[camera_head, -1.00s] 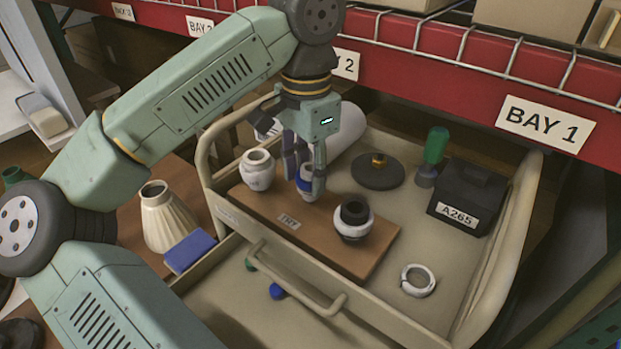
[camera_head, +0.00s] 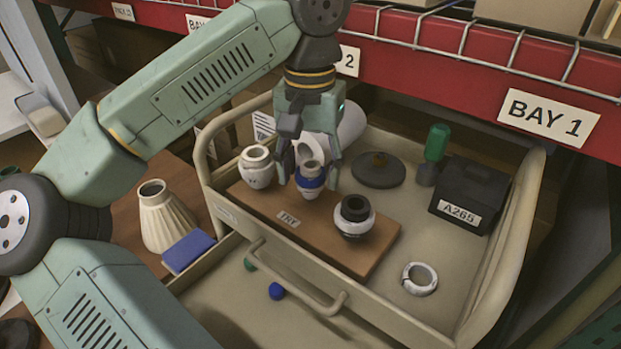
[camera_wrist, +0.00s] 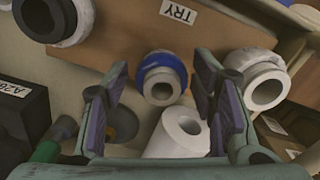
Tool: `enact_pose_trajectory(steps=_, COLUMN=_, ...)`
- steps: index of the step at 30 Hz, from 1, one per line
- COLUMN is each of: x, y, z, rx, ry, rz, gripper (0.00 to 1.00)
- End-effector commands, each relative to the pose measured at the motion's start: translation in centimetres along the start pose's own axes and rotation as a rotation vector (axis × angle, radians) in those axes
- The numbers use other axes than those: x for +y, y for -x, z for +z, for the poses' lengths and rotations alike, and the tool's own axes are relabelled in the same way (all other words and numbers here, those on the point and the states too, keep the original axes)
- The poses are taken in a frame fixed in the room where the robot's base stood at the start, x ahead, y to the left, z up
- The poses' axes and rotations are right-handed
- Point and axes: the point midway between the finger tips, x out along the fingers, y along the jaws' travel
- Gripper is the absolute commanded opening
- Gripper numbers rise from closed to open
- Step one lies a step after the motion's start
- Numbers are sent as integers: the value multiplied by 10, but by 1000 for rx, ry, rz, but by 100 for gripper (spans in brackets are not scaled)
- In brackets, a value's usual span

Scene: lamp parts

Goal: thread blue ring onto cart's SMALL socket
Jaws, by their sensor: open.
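The blue ring (camera_head: 310,182) sits around the narrow middle socket (camera_head: 311,168) on the cart's brown board, below that socket's white top. It also shows around the socket in the wrist view (camera_wrist: 181,67). My gripper (camera_head: 308,178) is open, with one finger on each side of the middle socket and ring. In the wrist view the fingers (camera_wrist: 160,97) stand apart, with visible gaps to the ring. Whether the ring is fully seated is hard to tell.
A white socket (camera_head: 257,170) stands close on the left, and a black-topped white one (camera_head: 354,217) on the right. A white cylinder (camera_wrist: 178,136) lies behind the board. A white ring (camera_head: 420,279), dark disc (camera_head: 379,172) and black A265 box (camera_head: 468,190) are farther right.

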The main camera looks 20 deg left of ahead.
Motion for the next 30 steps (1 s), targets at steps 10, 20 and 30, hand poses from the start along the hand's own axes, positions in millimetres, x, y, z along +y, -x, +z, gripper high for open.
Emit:
enact_pose_trajectory(steps=10, x=3, y=-1, z=-2, rx=1, ry=458, rz=0, gripper=52)
enact_pose_trajectory(steps=20, x=4, y=-1, z=-3, rx=0, ry=724, rz=-1, gripper=52)
enact_pose_trajectory(steps=30, x=5, y=0, z=-6, rx=1, ry=1171, rz=-2, gripper=52)
